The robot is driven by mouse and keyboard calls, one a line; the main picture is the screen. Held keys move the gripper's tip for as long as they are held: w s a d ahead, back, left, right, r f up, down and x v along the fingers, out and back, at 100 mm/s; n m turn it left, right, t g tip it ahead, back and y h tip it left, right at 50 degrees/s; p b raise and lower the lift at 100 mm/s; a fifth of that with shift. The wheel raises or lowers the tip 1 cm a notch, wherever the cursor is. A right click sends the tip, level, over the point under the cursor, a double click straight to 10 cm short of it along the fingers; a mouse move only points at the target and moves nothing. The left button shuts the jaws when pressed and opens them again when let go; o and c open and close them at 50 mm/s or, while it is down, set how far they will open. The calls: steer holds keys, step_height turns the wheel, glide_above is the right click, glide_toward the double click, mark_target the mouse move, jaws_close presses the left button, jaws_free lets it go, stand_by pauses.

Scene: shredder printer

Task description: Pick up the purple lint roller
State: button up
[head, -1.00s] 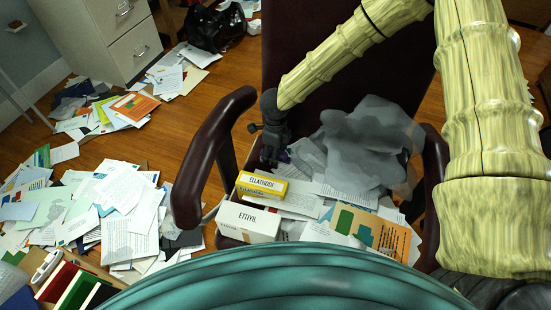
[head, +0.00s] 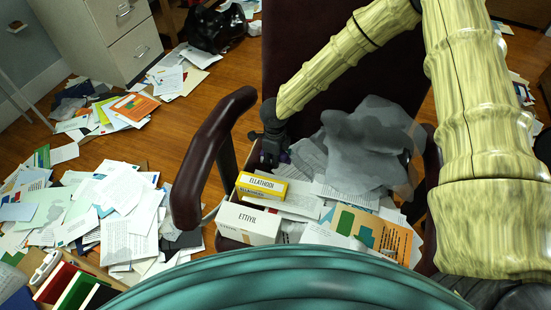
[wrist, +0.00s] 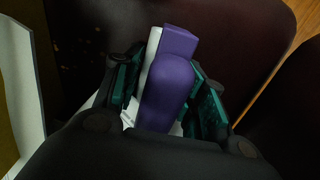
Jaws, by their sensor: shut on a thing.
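The purple lint roller (wrist: 168,88) shows in the wrist view between the two fingers of my gripper (wrist: 160,95). Its rounded purple end points toward the camera, and a white part lies along its left side. The fingers, with green inner pads, are shut on it. In the head view my gripper (head: 271,150) is low over the back left of the chair seat, beside the left armrest. Only a small dark purple patch shows by the fingertips there; the rest of the roller is hidden.
The maroon chair (head: 205,150) holds papers, a yellow box (head: 262,188), a white box (head: 248,223) and a grey translucent sheet (head: 365,145). The left armrest stands close to my gripper. Papers (head: 110,205) cover the floor at left, near a filing cabinet (head: 105,40).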

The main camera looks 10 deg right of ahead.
steer(key=shift+r, duration=0.1)
step_height(320, 180, up, 10)
steer(key=shift+f+p, duration=0.1)
steer(key=shift+p, duration=0.7)
steer(key=o, duration=0.6)
steer(key=c, duration=0.4)
